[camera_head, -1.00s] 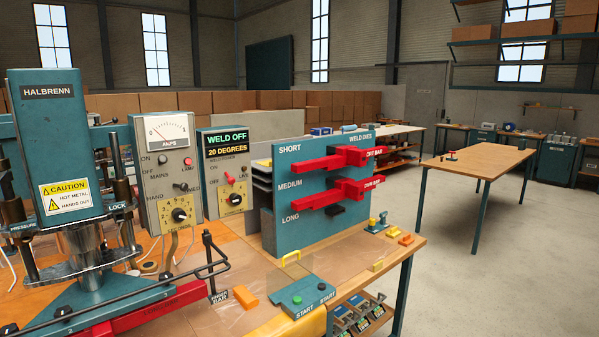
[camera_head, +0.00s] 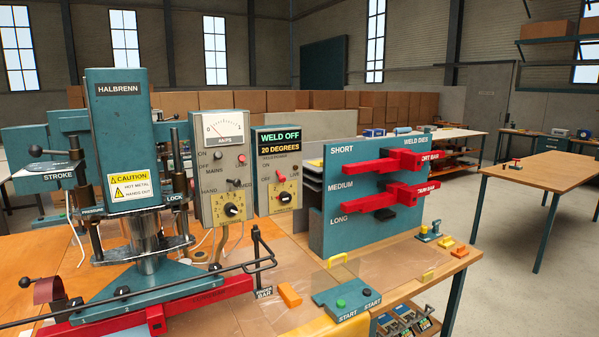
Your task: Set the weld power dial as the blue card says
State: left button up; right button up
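Two control boxes stand beside the press. The right box (camera_head: 277,224) has a display (camera_head: 279,142) reading WELD OFF and 20 DEGREES, a switch with a red tip, and a black dial (camera_head: 284,197) on a pale scale plate. The left box (camera_head: 203,175) has an AMPS meter and another black dial (camera_head: 232,210). The small lettering is too small to tell surely which dial is the weld power dial, and neither pointer setting is readable. I cannot make out a blue card. Neither gripper is in view.
The HALBRENN press (camera_head: 122,160) stands at left with a hot-metal caution label. A teal weld-dies rack (camera_head: 372,230) holds red bars at right. A START box (camera_head: 346,302) and an orange block (camera_head: 290,295) are at the bench front. Open floor lies right.

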aim_at(286, 197)
jog(key=u, duration=0.55)
jog(key=i, duration=1.1)
jog(key=z, duration=0.45)
